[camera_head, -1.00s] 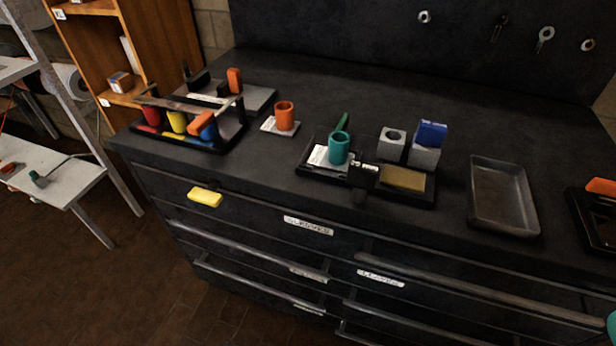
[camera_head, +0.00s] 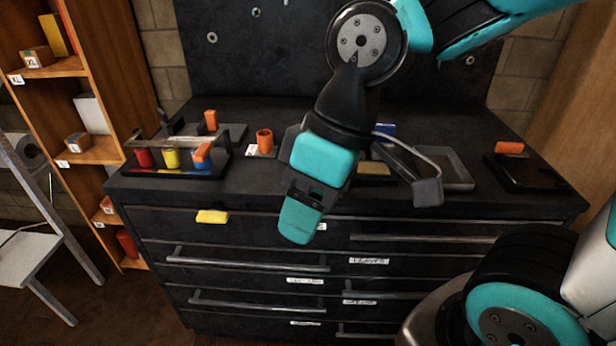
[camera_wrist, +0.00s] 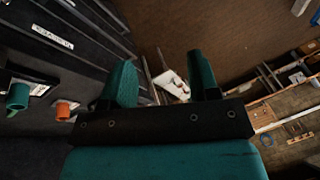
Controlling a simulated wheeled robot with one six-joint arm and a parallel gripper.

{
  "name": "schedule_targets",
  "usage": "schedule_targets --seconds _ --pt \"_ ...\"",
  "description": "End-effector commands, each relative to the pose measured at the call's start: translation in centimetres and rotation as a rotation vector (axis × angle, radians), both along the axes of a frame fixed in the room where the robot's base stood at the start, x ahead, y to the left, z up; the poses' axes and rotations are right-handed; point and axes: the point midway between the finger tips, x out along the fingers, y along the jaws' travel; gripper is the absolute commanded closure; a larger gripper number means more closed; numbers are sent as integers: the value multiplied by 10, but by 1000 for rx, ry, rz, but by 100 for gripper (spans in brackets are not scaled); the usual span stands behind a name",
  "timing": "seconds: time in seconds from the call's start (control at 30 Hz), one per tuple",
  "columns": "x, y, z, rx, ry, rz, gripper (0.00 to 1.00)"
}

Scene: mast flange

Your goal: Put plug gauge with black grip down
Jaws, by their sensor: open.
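I cannot make out the plug gauge with black grip for certain in either current view. The middle of the bench, with a small black tray holding a tan pad (camera_head: 373,168), is largely hidden behind my arm in the head view. My gripper (camera_head: 300,222) hangs in front of the cabinet's drawers, pointing down. In the wrist view its two teal fingers (camera_wrist: 160,78) stand wide apart with nothing between them. A teal ring (camera_wrist: 18,96) and an orange ring (camera_wrist: 63,110) show at the left of that view, away from the fingers.
The dark bench top (camera_head: 270,185) carries a black rack with red, yellow and blue pieces (camera_head: 171,158) at left and an orange ring (camera_head: 265,141) on a white card. A grey metal tray (camera_head: 455,170) lies right of my arm. An orange block (camera_head: 509,148) is far right.

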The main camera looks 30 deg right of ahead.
Motion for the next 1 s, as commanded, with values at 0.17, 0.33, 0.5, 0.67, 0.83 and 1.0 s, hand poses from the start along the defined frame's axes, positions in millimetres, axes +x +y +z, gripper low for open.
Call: schedule_targets --seconds 0.17,0.33,0.5,0.67,0.83,1.0 --pt "93 -74 29 -52 -96 75 45" --pt "150 -174 34 -113 -172 186 45" --pt "166 -238 28 -148 -208 263 45" --pt "171 -246 8 -153 -213 288 45" --pt "176 -236 -29 -152 -211 289 45" --pt "182 -227 -65 -153 -212 289 45"
